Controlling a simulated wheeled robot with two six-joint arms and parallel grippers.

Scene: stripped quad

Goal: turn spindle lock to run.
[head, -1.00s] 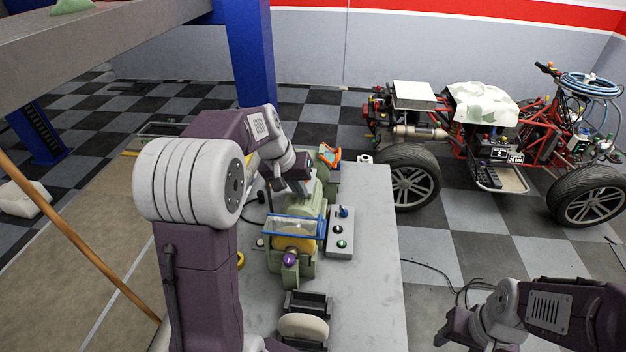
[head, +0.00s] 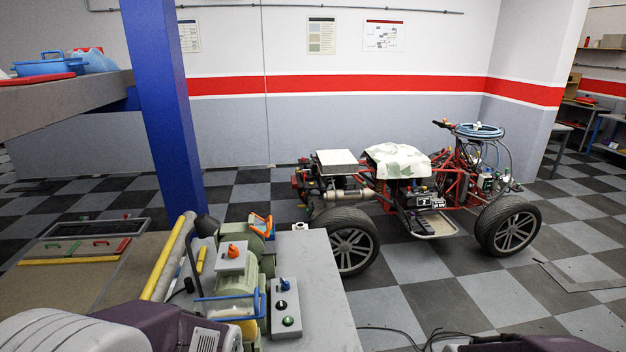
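A green bench machine (head: 238,282) with a blue-framed clear guard stands on the grey bench. A grey box with an orange knob (head: 233,251) sits on top of it. Beside it on the right is a grey control box (head: 291,318) with a blue knob (head: 284,284), a dark button and a green button. I cannot tell for certain which knob is the spindle lock, or its setting. My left arm shows at the bottom left, in front of the machine, and my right arm at the bottom edge; neither gripper's fingers show.
The grey bench top (head: 322,300) is clear right of the control box. A blue post (head: 165,110) rises behind the bench on the left. An orange-handled tool (head: 261,224) lies at the bench's far end. A stripped quad (head: 400,195) stands on the checkered floor beyond.

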